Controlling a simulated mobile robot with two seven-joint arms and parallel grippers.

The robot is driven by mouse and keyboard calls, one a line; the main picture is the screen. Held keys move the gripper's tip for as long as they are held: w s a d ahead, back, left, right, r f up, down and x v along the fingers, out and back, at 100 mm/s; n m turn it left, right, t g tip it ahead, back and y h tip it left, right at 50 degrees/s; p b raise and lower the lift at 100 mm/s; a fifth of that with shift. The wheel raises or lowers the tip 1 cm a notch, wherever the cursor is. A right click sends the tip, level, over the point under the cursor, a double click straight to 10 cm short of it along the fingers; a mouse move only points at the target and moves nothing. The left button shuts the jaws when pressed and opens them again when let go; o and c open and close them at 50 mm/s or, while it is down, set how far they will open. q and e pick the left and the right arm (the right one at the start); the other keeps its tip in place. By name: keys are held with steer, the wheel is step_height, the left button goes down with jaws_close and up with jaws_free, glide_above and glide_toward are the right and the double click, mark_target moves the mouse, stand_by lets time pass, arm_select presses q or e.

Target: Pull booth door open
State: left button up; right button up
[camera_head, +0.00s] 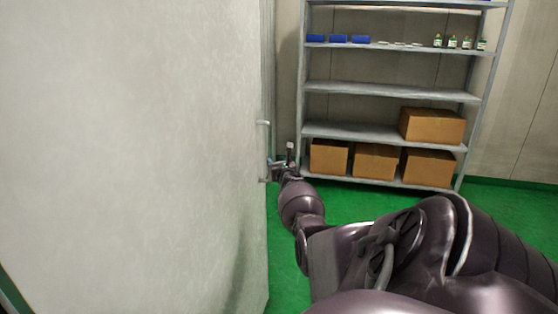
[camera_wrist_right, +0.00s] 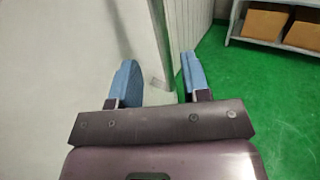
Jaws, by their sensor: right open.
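The booth door (camera_head: 130,150) is a large pale panel filling the left of the head view. Its upright grey bar handle (camera_head: 264,150) is at the panel's right edge. My right gripper (camera_head: 279,165) is beside the lower part of the handle. In the right wrist view its two blue fingers (camera_wrist_right: 160,76) are apart, with the door's edge (camera_wrist_right: 160,35) running down between them. The handle is not clear in that view, so I cannot tell whether the fingers touch it. My left gripper is out of view.
A grey metal shelf (camera_head: 390,90) stands behind, with cardboard boxes (camera_head: 374,161), blue items (camera_head: 338,39) and small bottles (camera_head: 452,42). The green floor (camera_head: 505,215) is clear between the door and the shelf. A pale ribbed panel (camera_wrist_right: 190,30) adjoins the door's edge.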

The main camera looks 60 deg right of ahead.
steer(key=shift+p+v, duration=0.7)
steer(key=shift+v, duration=0.45)
